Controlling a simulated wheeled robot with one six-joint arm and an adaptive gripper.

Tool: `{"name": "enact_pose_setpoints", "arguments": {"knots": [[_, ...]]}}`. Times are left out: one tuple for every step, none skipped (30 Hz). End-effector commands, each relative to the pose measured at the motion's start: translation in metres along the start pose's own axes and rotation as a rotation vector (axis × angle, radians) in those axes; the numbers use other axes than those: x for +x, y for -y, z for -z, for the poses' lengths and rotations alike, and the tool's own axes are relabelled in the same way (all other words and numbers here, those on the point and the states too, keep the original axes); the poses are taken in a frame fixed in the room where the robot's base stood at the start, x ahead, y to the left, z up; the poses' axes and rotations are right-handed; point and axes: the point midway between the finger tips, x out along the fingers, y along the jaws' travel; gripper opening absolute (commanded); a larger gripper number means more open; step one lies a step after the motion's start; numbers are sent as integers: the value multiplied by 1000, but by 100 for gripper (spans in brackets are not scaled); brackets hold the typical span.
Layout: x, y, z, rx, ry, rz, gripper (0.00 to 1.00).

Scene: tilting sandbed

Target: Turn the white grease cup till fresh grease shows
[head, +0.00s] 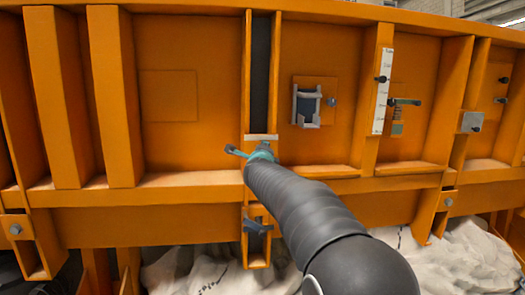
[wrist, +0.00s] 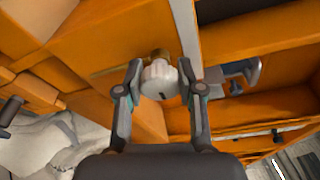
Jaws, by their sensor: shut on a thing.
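The white grease cup (wrist: 160,82) shows in the wrist view between my fingertips. It is a ribbed white cap with a small dark mark on its face, on a brass-coloured fitting (wrist: 158,55) at the orange frame. My gripper (wrist: 159,85) is shut on the cup, one finger on each side. I cannot make out any grease around it. In the head view my gripper (head: 262,150) is at the upright orange channel, and my arm hides the cup there.
The orange sandbed frame (head: 190,225) has many ribs and ledges around my gripper. To the right are a grey bracket (head: 306,105), a white scale strip (head: 383,90) and a dark handle (head: 404,102). A dark clamp (head: 257,227) sits below. White sacks (head: 200,268) lie underneath.

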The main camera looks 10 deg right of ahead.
Motion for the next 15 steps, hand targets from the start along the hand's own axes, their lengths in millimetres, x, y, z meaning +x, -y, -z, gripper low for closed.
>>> {"name": "enact_pose_setpoints", "arguments": {"knots": [[0, 1, 0, 12, 0, -2, 2], [0, 1, 0, 19, 0, -3, 2], [0, 1, 0, 27, 0, -5, 2], [0, 1, 0, 32, 0, -6, 2], [0, 1, 0, 36, 0, -7, 2], [0, 1, 0, 40, 0, -8, 2], [0, 1, 0, 42, 0, -9, 2], [0, 1, 0, 44, 0, -9, 2], [0, 0, 0, 46, 0, -10, 2], [0, 0, 0, 46, 0, -10, 2], [0, 0, 0, 47, 0, -10, 2], [0, 0, 0, 47, 0, -10, 2], [0, 0, 0, 47, 0, -10, 2], [0, 0, 0, 47, 0, -10, 2], [0, 0, 0, 46, 0, -10, 2]]}}
